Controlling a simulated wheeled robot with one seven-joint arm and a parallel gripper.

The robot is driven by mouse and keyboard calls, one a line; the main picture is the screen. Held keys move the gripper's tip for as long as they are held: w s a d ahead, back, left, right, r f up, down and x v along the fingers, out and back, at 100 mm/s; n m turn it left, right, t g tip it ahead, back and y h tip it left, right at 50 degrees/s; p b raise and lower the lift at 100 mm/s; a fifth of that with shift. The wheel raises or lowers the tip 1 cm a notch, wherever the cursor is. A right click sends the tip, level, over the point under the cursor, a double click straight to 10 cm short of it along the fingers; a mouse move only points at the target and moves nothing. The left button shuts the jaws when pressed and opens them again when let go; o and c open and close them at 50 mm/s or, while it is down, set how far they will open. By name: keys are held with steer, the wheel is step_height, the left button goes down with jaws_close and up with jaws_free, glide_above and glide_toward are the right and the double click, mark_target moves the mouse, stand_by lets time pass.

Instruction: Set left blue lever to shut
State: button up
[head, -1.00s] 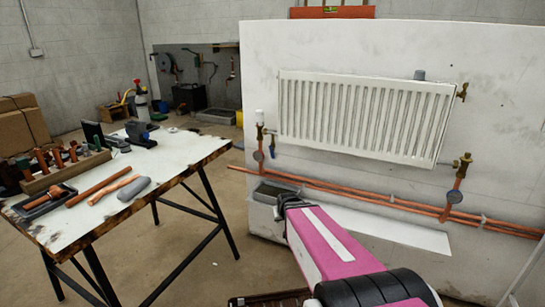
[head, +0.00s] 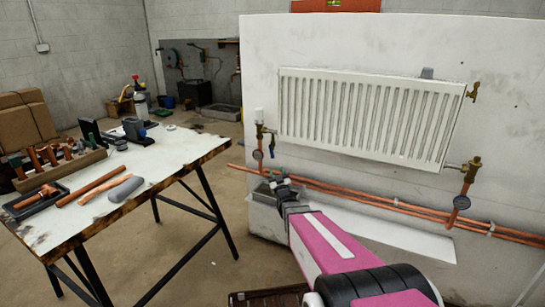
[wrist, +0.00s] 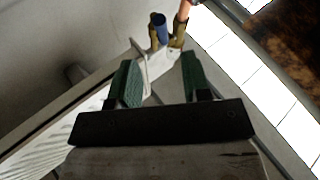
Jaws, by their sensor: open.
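The left blue lever (head: 271,144) hangs beside the brass valve (head: 260,131) at the radiator's lower left corner. In the wrist view the blue lever (wrist: 159,28) stands beyond the fingertips, next to brass fittings (wrist: 179,30). My gripper (wrist: 162,80) is open, with green pads and nothing between them. In the head view my gripper (head: 281,184) is small and dark, below the lever and apart from it. Its fingers are hard to make out there.
The white radiator (head: 365,115) hangs on the white wall panel. A workbench (head: 130,175) with tools stands at the left. A box (head: 262,192) sits low behind my gripper.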

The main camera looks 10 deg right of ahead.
mark_target(273, 157)
steer(key=x, duration=1)
steer(key=shift+w+r, duration=0.15)
steer(key=shift+w, duration=0.25)
jaws_close()
